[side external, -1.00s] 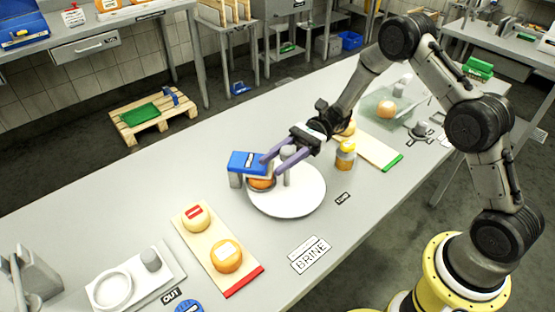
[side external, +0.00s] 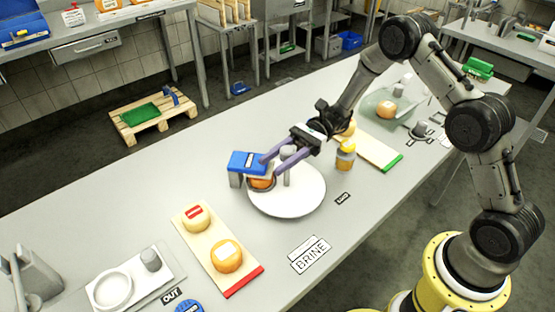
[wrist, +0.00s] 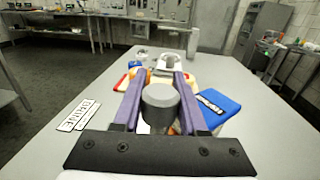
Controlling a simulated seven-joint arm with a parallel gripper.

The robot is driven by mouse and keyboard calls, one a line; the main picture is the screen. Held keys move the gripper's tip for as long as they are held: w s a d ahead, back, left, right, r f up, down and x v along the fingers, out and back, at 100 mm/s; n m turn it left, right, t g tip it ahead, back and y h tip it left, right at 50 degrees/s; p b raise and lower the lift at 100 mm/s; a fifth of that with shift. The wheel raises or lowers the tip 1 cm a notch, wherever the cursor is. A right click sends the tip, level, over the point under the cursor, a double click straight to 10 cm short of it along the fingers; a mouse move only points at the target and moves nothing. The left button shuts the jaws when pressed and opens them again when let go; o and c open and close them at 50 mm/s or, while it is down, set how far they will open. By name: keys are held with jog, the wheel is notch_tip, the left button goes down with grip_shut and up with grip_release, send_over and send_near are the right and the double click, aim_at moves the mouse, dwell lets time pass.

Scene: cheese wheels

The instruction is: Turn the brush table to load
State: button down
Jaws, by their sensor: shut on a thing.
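The brush table is a round white turntable (side external: 300,205) on the grey bench, with an upright grey knob (side external: 287,153) standing on it. An orange cheese wheel (side external: 262,181) sits on the turntable's left side, under a blue-topped brush block (side external: 248,161). My gripper (side external: 275,164) reaches in from the upper right, its purple fingers shut on the grey knob. In the wrist view the knob's round top (wrist: 160,97) sits between the two fingers, and the blue block (wrist: 215,105) is to the right. The cheese is mostly hidden by the block.
A red-edged board (side external: 215,262) with two cheeses lies at front left. A yellow-capped jar (side external: 345,155) and a green-edged board (side external: 378,152) stand to the right of the turntable. A BRINE sign (side external: 310,256) lies in front.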

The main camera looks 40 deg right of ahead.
jog(key=shift+m+t, duration=0.4)
jog(key=shift+t, duration=0.2)
jog(key=shift+w+m+t+h, duration=0.15)
jog(key=shift+w+m+t, duration=0.1)
jog(key=shift+m+t, duration=0.8)
jog(key=shift+w+m+t+h, duration=0.2)
jog(key=shift+m+t, duration=0.35)
jog(key=shift+t, duration=0.9)
jog(key=shift+w+d+m+t+h, duration=0.25)
jog(key=shift+w+m+t+h, duration=0.1)
jog(key=shift+m+t+h, duration=1.35)
jog(key=shift+w+d+m+t+h, duration=0.35)
jog(key=shift+m+t+h, duration=0.95)
jog(key=shift+t, duration=0.8)
jog(key=shift+w+d+m+t+h, duration=0.2)
jog(key=shift+w+m+t+h, duration=0.15)
jog(key=shift+m+t+h, duration=1.2)
jog(key=shift+m+t, duration=0.35)
jog(key=shift+t, duration=0.1)
jog(key=shift+c, duration=2.2)
grip_release()
